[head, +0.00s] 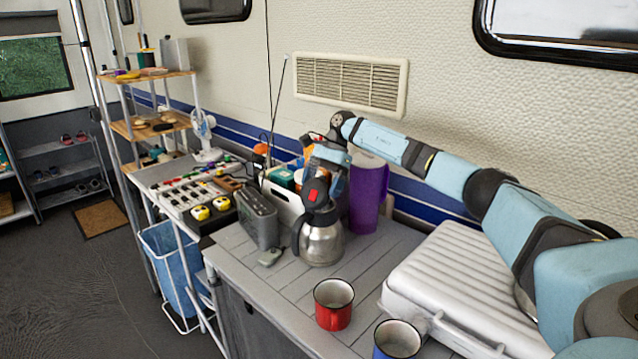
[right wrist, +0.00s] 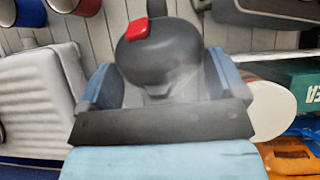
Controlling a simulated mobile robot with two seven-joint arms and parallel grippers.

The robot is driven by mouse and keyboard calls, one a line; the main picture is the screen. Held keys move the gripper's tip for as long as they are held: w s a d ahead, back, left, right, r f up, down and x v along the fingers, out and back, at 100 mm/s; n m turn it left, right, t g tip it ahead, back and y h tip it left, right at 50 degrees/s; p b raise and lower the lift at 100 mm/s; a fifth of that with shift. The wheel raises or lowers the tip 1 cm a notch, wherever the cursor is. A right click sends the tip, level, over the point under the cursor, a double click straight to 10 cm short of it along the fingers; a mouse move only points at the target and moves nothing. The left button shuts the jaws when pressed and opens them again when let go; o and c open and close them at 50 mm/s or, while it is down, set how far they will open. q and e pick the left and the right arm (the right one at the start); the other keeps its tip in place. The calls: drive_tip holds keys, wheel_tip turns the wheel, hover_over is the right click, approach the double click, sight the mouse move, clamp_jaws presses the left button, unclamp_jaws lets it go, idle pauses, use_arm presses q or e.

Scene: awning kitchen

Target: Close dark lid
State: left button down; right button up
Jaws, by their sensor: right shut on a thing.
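The dark lid (head: 315,191) with a red button is at the top of a steel pot (head: 322,243) with a black handle, on the slatted counter. The lid appears tilted up, but my gripper hides its back edge and I cannot tell how far it is from the rim. My right gripper (head: 322,178) is at the lid from behind. In the right wrist view, the lid (right wrist: 160,58) sits between the two blue-grey fingers (right wrist: 160,85), which are shut on it. My left gripper is not in view.
A purple pitcher (head: 368,198) stands close right of the pot. A grey radio-like box (head: 257,218) is on the left. A red mug (head: 333,306), a blue mug (head: 397,341) and a white ribbed case (head: 468,285) are in front and right. Counter left of the red mug is clear.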

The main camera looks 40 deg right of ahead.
drive_tip(key=shift+d+f+y, duration=0.1)
drive_tip(key=shift+d+y, duration=0.05)
drive_tip(key=shift+y, duration=0.15)
drive_tip(key=o, duration=1)
drive_tip(key=v, duration=1.3)
drive_tip(key=shift+w+d+r+p, duration=0.2)
drive_tip(key=shift+r+p, duration=0.15)
